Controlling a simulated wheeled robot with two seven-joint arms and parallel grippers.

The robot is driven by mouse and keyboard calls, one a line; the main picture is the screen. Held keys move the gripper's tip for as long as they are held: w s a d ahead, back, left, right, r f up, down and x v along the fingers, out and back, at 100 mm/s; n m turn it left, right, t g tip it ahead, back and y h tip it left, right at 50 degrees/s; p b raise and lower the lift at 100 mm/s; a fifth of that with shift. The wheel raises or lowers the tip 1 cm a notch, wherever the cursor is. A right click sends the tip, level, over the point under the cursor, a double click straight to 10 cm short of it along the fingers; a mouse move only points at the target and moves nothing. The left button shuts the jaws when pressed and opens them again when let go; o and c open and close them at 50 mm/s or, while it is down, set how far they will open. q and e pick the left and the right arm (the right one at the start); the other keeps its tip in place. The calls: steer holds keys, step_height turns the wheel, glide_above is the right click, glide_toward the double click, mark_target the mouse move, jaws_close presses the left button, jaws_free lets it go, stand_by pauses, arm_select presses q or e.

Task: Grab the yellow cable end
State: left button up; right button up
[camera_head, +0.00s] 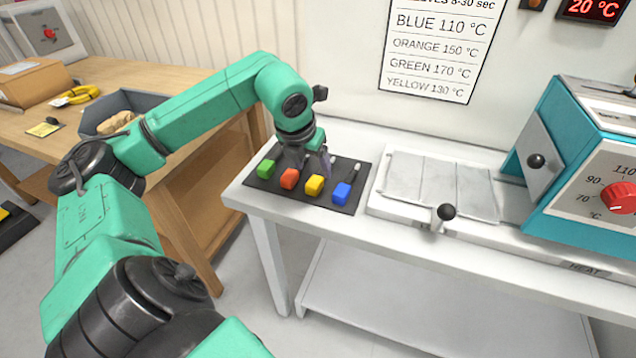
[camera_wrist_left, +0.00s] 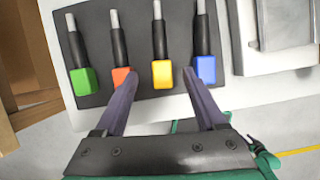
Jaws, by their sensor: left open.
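The yellow cable end (camera_head: 314,185) lies on a dark mat (camera_head: 262,188) on the white bench, between the orange cable end (camera_head: 289,178) and the blue one (camera_head: 342,193). In the left wrist view the yellow cable end (camera_wrist_left: 162,74) has a black sleeve and a pale tip pointing up the picture. My left gripper (camera_head: 308,165) is open above the mat. In the left wrist view its two fingers (camera_wrist_left: 162,80) are on either side of the yellow end, one near the orange block and one near the blue block. Contact cannot be told. My right gripper is not in view.
A green cable end (camera_head: 266,168) lies at the mat's left. A metal tray with a black-knobbed handle (camera_head: 445,212) and a teal heater (camera_head: 580,150) stand to the right. A wooden table with a grey bin (camera_head: 130,103) is at the left.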

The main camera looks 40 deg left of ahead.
mark_target(317, 178)
arm_select(q)
steer(key=p+x, duration=0.1)
steer(key=x, duration=0.3)
steer(key=shift+s+d, duration=0.1)
steer(key=shift+d, duration=0.05)
steer(key=shift+f, duration=0.2)
jaws_close()
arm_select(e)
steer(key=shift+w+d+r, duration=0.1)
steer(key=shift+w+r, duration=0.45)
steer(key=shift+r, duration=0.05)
arm_select(q)
step_height(317, 178, up, 20)
steer(key=p, duration=0.4)
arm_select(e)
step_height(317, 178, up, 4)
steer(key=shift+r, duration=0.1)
